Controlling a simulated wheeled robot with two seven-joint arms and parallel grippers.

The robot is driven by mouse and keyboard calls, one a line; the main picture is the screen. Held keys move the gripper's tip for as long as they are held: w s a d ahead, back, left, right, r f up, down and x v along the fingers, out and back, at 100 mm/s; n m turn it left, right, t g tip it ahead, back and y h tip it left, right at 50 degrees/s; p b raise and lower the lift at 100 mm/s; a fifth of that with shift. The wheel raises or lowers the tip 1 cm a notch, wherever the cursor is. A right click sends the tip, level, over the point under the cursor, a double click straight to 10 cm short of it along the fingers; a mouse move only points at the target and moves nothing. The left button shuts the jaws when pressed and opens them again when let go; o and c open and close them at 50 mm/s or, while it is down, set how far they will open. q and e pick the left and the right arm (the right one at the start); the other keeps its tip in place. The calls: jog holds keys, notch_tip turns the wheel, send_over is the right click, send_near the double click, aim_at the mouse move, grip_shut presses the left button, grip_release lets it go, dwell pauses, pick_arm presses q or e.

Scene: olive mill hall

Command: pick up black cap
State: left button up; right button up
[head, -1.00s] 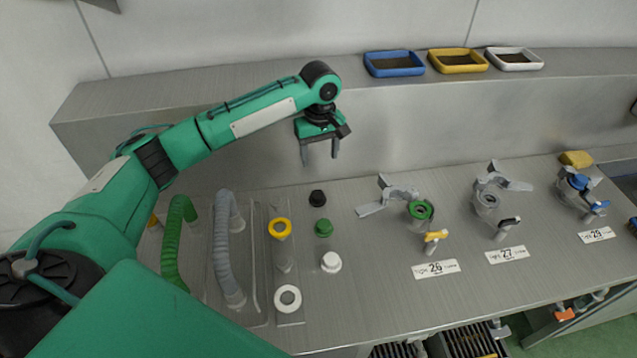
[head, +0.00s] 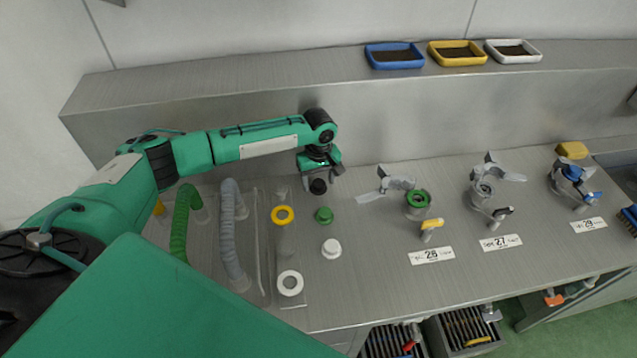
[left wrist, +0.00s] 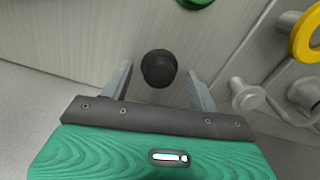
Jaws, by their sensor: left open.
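The black cap (head: 318,187) stands on the metal counter at the back of a short row of caps. In the left wrist view the black cap (left wrist: 158,68) shows between the two fingertips, with a gap on each side. My left gripper (head: 320,186) is open, pointing down with its fingers around the cap; I cannot tell whether they touch the counter. In the left wrist view the left gripper (left wrist: 160,85) holds nothing. My right gripper is not in view.
A green cap (head: 324,215) and a white cap (head: 331,248) stand in front of the black one. A yellow ring (head: 283,215) and grey hose (head: 231,235) lie to the left. Valve fittings (head: 417,200) stand to the right. A raised ledge (head: 230,88) runs behind.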

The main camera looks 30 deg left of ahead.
pick_arm(q)
jog(key=shift+f, duration=0.4)
jog(key=c, duration=1.1)
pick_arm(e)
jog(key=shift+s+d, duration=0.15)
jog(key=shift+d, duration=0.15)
pick_arm(q)
jog(key=shift+o, duration=0.2)
jog(key=shift+r, duration=0.1)
